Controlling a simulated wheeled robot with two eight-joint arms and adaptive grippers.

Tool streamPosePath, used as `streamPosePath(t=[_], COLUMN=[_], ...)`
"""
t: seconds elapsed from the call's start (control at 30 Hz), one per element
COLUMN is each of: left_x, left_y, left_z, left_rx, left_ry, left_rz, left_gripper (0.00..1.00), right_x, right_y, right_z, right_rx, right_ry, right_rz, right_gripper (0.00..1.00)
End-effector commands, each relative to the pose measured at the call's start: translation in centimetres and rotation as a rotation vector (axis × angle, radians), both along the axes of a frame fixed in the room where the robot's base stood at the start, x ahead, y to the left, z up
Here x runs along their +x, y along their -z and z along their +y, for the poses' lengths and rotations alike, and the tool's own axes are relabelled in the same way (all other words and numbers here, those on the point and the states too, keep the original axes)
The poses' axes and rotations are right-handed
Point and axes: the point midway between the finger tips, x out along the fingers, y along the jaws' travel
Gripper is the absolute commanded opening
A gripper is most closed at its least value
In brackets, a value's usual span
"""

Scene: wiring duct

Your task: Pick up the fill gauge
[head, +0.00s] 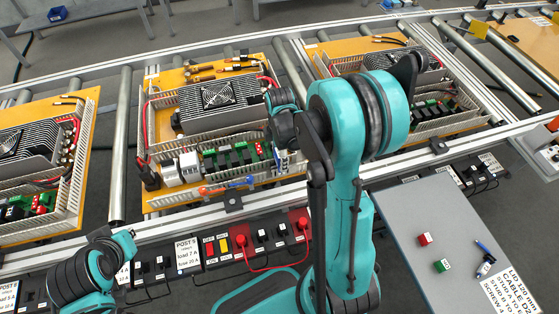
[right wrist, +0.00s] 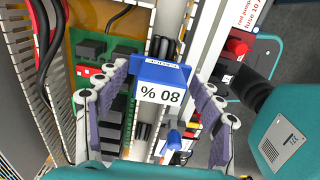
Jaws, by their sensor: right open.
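The fill gauge (right wrist: 160,82) is a blue and white block marked "80 %", upside down in the right wrist view. It stands at the wiring duct (right wrist: 145,118), over a bundle of dark cables. My right gripper (right wrist: 159,76) is open, with one grey-padded finger on each side of the gauge and visible gaps to it. In the head view a small blue and white piece (head: 281,160) shows at the panel's right end, partly hidden by my right arm. My left arm shows at the lower left, but its gripper does not show.
Orange panels (head: 158,83) with ducts, heatsinks and wiring sit on the roller conveyor.

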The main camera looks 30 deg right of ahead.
Motion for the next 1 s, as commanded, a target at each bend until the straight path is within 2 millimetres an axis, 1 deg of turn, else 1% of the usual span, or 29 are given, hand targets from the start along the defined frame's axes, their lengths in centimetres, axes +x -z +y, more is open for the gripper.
streamPosePath(t=[0.03,0.2,0.27,0.3,0.37,0.4,0.47,0.5,0.77,0.87,1.0], left_x=[0.0,0.0,0.0,0.0,0.0,0.0,0.0,0.0,0.0,0.0,0.0], left_y=[0.1,0.0,0.0,0.0,0.0,0.0,0.0,0.0,-0.1,-0.4,-1.3], left_z=[0.0,0.0,0.0,0.0,0.0,0.0,0.0,0.0,0.0,0.0,0.0], left_rx=[0.0,0.0,0.0,0.0,0.0,0.0,0.0,0.0,0.0,0.0,0.0], left_ry=[0.0,0.0,0.0,0.0,0.0,0.0,0.0,0.0,0.0,0.0,0.0], left_rz=[0.0,0.0,0.0,0.0,0.0,0.0,0.0,0.0,0.0,0.0,0.0], left_gripper=[0.0,0.0,0.0,0.0,0.0,0.0,0.0,0.0,0.0,0.0,0.0], right_x=[0.0,0.0,0.0,0.0,0.0,0.0,0.0,0.0,0.0,0.0,0.0], right_y=[0.3,0.1,0.1,0.1,0.1,0.1,0.1,0.1,-0.1,-0.7,-2.5], right_z=[0.0,0.0,0.0,0.0,0.0,0.0,0.0,0.0,0.0,0.0,0.0], right_rx=[0.0,0.0,0.0,0.0,0.0,0.0,0.0,0.0,0.0,0.0,0.0], right_ry=[0.0,0.0,0.0,0.0,0.0,0.0,0.0,0.0,0.001,0.001,0.0], right_rz=[0.0,0.0,0.0,0.0,0.0,0.0,0.0,0.0,0.0,0.0,0.0], right_gripper=[0.67,0.67,0.51,0.41,0.25,0.19,0.19,0.15,0.15,0.15,0.15])
